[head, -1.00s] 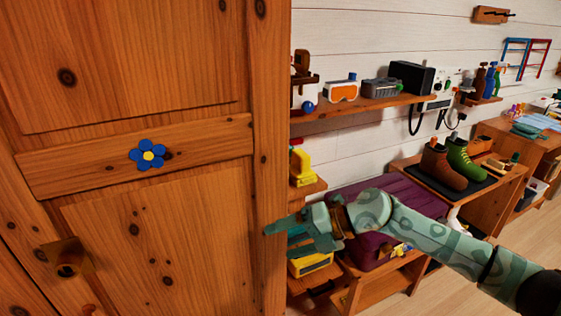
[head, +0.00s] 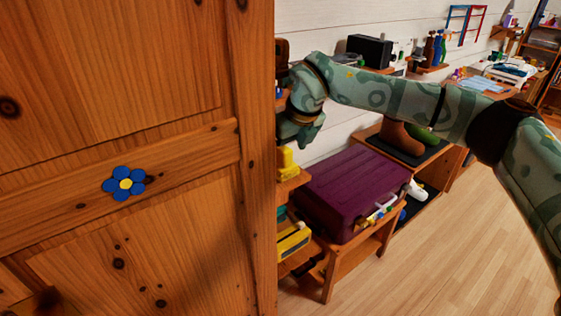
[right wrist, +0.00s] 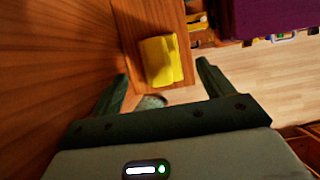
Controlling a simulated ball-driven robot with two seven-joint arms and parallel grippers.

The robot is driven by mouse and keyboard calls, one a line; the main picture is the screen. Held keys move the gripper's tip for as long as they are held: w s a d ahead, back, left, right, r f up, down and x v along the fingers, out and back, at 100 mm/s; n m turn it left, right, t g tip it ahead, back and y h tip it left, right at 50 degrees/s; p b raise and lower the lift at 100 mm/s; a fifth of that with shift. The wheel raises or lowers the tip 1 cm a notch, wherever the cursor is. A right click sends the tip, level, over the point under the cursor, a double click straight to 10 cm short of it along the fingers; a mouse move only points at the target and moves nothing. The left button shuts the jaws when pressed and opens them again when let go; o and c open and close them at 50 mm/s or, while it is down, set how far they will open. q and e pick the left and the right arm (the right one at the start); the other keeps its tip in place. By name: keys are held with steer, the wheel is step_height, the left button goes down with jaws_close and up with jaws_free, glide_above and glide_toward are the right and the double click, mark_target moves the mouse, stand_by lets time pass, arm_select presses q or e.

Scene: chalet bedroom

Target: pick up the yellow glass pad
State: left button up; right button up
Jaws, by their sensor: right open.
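The yellow glass pad (head: 287,163) sits on a small wooden shelf just right of the wooden door panel, partly cut off by that panel in the head view. In the right wrist view the yellow pad (right wrist: 161,60) lies on the shelf board, between the lines of the two fingers and beyond their tips. My right gripper (head: 298,133) is open and empty, pointing down above the pad and apart from it. Its two fingers (right wrist: 163,78) also show in the right wrist view. My left gripper is not in view.
A wooden door panel (head: 150,240) with a blue flower fills the left side, close to my right gripper. A purple case (head: 350,187) stands on a low wooden bench to the right. Boots (head: 402,138) stand behind it. The wooden floor (head: 440,240) at the right is clear.

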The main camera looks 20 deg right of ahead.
mark_target(281, 158)
steer(key=shift+w+a, duration=0.1)
steer(key=shift+w, duration=0.2)
steer(key=shift+w+f, duration=0.1)
steer(key=shift+f, duration=0.05)
steer(key=x, duration=0.4)
steer(key=shift+w+f, duration=0.15)
steer(key=shift+f, duration=0.25)
steer(key=c, duration=1.1)
